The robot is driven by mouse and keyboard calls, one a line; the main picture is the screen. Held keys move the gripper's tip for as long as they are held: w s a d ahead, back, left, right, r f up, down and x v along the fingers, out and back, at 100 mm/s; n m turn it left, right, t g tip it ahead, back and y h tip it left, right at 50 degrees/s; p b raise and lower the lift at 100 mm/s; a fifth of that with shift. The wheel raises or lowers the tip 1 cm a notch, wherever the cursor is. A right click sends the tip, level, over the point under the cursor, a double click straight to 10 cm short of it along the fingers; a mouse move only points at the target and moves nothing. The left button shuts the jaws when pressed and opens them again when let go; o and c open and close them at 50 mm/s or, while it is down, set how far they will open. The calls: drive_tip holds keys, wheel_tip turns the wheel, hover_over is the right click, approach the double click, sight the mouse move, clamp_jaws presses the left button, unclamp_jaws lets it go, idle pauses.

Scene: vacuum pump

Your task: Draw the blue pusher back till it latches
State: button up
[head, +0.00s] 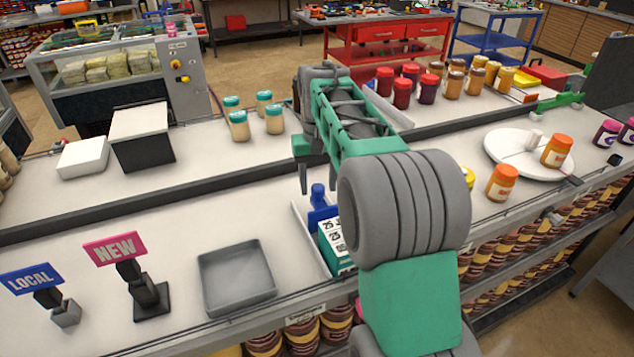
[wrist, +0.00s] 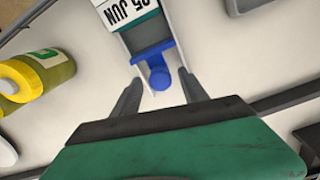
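The blue pusher (head: 319,203) stands at the far end of a narrow white tray (head: 308,238) on the counter. Its knob and plate also show in the wrist view (wrist: 157,74), behind a white-and-green box (head: 333,243) printed with dates. My gripper (wrist: 156,88) is open, its two grey fingers on either side of the blue knob in the wrist picture. I cannot tell whether they touch it or hang above it. In the head view my gripper (head: 318,178) is near the pusher. My arm hides part of the tray and box.
A grey square tray (head: 236,278) and two signs, NEW (head: 114,248) and LOCAL (head: 31,278), stand to the left. A yellow bottle (wrist: 30,80) lies left in the wrist view. A turntable (head: 508,150) and an orange-lidded jar (head: 502,183) are right.

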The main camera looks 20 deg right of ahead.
drive_tip(key=shift+r, duration=0.1)
wheel_tip(320, 180, up, 8)
drive_tip(key=shift+f, duration=0.15)
idle(0.5)
